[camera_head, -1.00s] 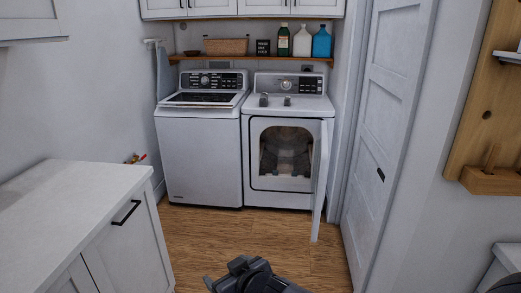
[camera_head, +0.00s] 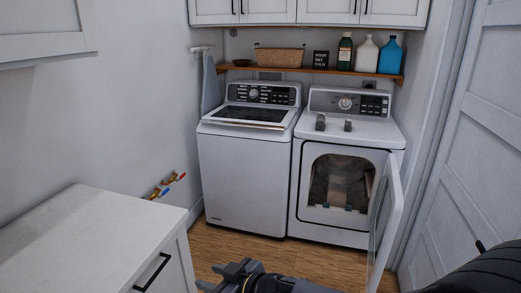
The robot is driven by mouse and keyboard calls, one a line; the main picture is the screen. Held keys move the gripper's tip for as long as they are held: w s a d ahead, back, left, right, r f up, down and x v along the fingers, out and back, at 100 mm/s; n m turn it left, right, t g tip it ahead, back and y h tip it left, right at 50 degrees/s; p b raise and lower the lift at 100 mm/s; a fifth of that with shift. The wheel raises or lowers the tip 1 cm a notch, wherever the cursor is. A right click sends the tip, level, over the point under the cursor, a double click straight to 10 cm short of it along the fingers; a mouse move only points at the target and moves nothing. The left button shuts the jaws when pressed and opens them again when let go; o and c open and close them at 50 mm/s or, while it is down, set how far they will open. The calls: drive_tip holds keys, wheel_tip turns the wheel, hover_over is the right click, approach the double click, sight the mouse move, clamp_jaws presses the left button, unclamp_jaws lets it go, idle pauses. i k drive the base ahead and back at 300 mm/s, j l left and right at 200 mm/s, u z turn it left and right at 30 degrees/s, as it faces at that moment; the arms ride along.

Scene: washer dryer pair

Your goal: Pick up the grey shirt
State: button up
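No grey shirt can be made out for certain. The dryer (camera_head: 312,228) stands on the right with its door (camera_head: 386,222) swung open to the right. Inside its drum (camera_head: 338,183) there are dark and pale shapes, too dim to tell apart. My gripper (camera_head: 224,276) is at the bottom of the view, low in front of the machines and well apart from the dryer. Its fingers point left and are small in the picture, so I cannot tell how far apart they are. I see nothing held in it.
A closed washer (camera_head: 243,180) stands left of the dryer. A white counter (camera_head: 75,240) fills the lower left. A shelf (camera_head: 300,70) above holds a basket (camera_head: 280,57) and several bottles. A panelled door (camera_head: 475,150) is at the right. Wood floor (camera_head: 235,246) lies open before the machines.

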sight(321, 119)
drive_tip(key=i, duration=0.9)
drive_tip(key=i+z, duration=0.1)
drive_tip(key=i, duration=0.75)
drive_tip(key=i+j+z, duration=0.1)
drive_tip(key=i+z, duration=0.35)
drive_tip(key=i+j+z, duration=0.2)
drive_tip(key=z, duration=0.25)
drive_tip(key=i+j+z, duration=0.7)
drive_tip(key=j+z, duration=0.2)
drive_tip(key=i+j+z, duration=0.15)
drive_tip(key=j+z, duration=0.3)
